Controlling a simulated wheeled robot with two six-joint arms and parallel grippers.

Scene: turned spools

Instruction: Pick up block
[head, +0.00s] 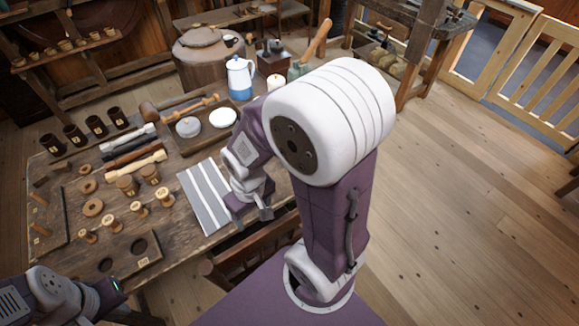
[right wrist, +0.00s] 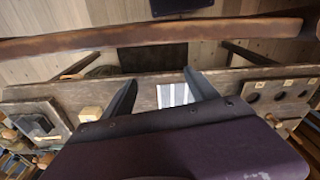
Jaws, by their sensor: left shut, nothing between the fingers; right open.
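A pale wooden block (right wrist: 90,114) lies on the worn wooden table (right wrist: 145,98) in the right wrist view, left of my right gripper (right wrist: 160,80). I cannot make it out in the head view, where my right arm covers part of the table. My right gripper (head: 254,214) is open and empty. It hangs by the near right end of the striped cloth (head: 205,196), apart from the block. My left gripper (head: 122,309) is shut and empty at the lower left, by the table's near edge.
Spools (head: 138,208), rings and a board with holes (head: 148,263) crowd the table's left part. A chair (head: 240,256) stands at the near edge.

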